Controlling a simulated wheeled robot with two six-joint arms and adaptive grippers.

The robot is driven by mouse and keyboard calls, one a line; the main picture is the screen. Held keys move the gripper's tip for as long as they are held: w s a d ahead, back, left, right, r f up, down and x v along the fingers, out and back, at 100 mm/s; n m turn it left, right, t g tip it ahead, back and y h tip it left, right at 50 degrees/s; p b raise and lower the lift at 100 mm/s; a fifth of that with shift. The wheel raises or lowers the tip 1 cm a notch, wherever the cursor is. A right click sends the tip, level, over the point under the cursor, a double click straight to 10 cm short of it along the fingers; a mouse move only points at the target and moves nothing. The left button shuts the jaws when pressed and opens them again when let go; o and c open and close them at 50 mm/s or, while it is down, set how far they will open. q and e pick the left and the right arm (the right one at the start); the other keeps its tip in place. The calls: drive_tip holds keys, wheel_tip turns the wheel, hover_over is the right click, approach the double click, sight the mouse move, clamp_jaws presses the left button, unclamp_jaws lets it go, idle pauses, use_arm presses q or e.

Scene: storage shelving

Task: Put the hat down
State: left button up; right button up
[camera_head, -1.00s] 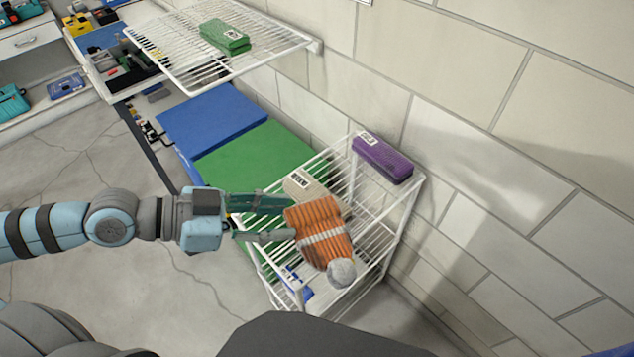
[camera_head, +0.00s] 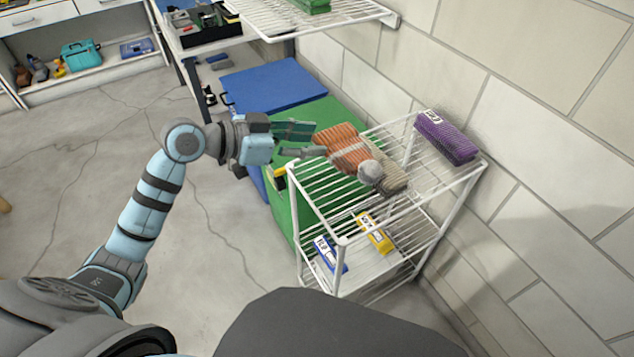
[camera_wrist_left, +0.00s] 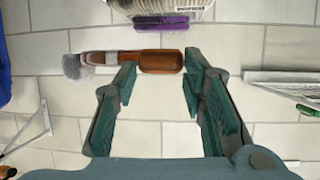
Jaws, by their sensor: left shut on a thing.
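The hat (camera_head: 343,147) is orange knit with a grey-white band and a grey pompom. My left gripper (camera_head: 314,139) is shut on its open-edge end, and the pompom points away to the lower right. In the head view the hat overlaps the left part of the white wire rack's top shelf (camera_head: 333,200); whether it touches the wires I cannot tell. In the left wrist view the hat (camera_wrist_left: 160,61) lies across the fingertips of my left gripper (camera_wrist_left: 158,80), pompom to the left. My right gripper is not in view.
A beige item (camera_head: 394,180) lies beside the hat, partly hidden. Yellow (camera_head: 375,232) and blue (camera_head: 330,254) boxes sit on the lower shelf. Green (camera_head: 300,205) and blue (camera_head: 275,84) bins stand behind. The shelf's front is bare.

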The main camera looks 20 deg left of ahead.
sight(310, 189)
use_arm(q)
drive_tip(key=f+b, duration=0.1)
drive_tip(key=f, duration=0.7)
drive_tip(key=f+b, duration=0.1)
drive_tip(key=f, duration=0.3)
drive_tip(key=shift+w+d+f+b, duration=0.1)
drive_tip(key=shift+w+f+b, duration=0.25)
drive_tip(key=shift+w, duration=0.05)
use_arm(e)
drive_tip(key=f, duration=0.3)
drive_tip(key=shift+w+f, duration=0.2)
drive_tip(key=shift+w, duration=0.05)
use_arm(q)
drive_tip(key=o, duration=1.2)
drive_tip(key=shift+c, duration=0.2)
drive_tip(key=p+v, duration=0.2)
drive_tip(key=v, duration=1)
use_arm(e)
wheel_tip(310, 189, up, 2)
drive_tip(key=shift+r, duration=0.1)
use_arm(q)
drive_tip(key=shift+w+r, duration=0.1)
